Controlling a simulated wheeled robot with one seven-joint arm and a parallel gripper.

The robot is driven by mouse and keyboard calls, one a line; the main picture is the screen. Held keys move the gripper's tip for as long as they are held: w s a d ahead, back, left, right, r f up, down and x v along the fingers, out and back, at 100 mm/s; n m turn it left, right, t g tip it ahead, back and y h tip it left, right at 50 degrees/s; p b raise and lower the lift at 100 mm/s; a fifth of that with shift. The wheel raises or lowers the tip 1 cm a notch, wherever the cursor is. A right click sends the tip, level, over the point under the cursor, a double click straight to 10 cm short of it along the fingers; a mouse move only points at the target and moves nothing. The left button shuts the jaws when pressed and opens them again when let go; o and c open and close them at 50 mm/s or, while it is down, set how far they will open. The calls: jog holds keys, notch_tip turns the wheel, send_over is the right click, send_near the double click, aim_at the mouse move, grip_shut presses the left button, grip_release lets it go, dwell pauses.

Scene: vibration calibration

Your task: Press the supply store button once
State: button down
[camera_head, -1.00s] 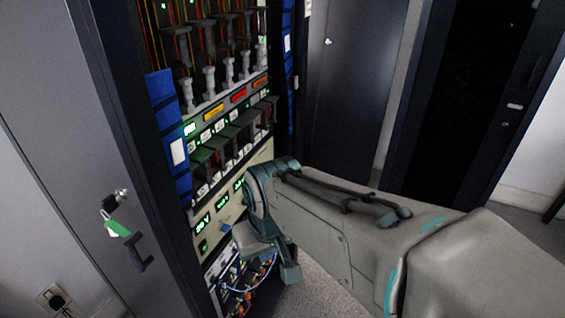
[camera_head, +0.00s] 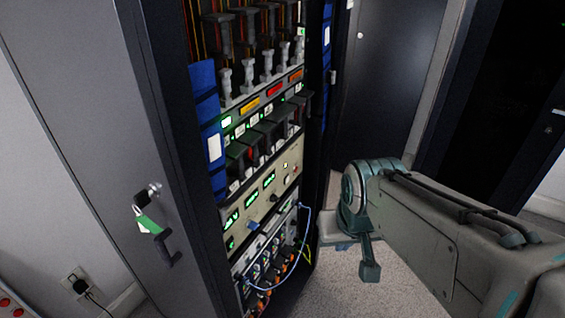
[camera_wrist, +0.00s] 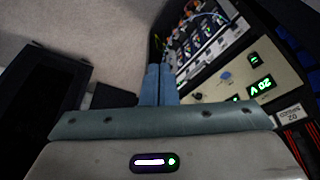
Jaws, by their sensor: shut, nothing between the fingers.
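The beige power supply panel (camera_head: 262,203) sits in the open rack, with green lit displays, a small yellow light and small knobs. Which control is the store button I cannot tell. In the wrist view the panel (camera_wrist: 258,62) shows at the right, with a green readout (camera_wrist: 263,84) and a blue control (camera_wrist: 226,76). My gripper (camera_wrist: 159,71) is shut and empty. Its two blue-grey fingers point toward the floor and the rack's lower edge, left of the panel. In the head view my arm's end is right of the rack, apart from the panel; the fingertips are not clear there.
Blue and yellow cables hang from the lower unit (camera_head: 268,262). Dark cabinets (camera_head: 390,80) stand behind. Carpet floor (camera_head: 325,290) is free between my arm and the rack.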

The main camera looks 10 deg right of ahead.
aim_at(287, 180)
jog(key=w+d+f+n+t+y+b, duration=0.1)
jog(key=w+f+n+t+b, duration=0.2)
jog(key=w, duration=0.7)
jog(key=w+d+f+n+t+y+b, duration=0.1)
jog(key=w+f+n+t+b, duration=0.3)
jog(key=w+f+t+b, duration=0.3)
jog(key=w+d+f+n+t+b, duration=0.2)
jog(key=w+f+n+t+b, duration=0.2)
jog(key=w+f+b, duration=0.5)
jog(key=w+t+b, duration=0.1)
jog(key=w+b, duration=0.2)
jog(key=w, duration=0.1)
jog(key=shift+w+y, duration=0.35)
jog(key=shift+y, duration=0.05)
jog(key=shift+r, duration=0.1)
jog(key=w+a, duration=0.5)
jog(key=a, duration=0.2)
jog(key=shift+p, duration=0.4)
jog(key=shift+w, duration=0.1)
jog(key=shift+a+b, duration=0.15)
jog(key=shift+b, duration=0.15)
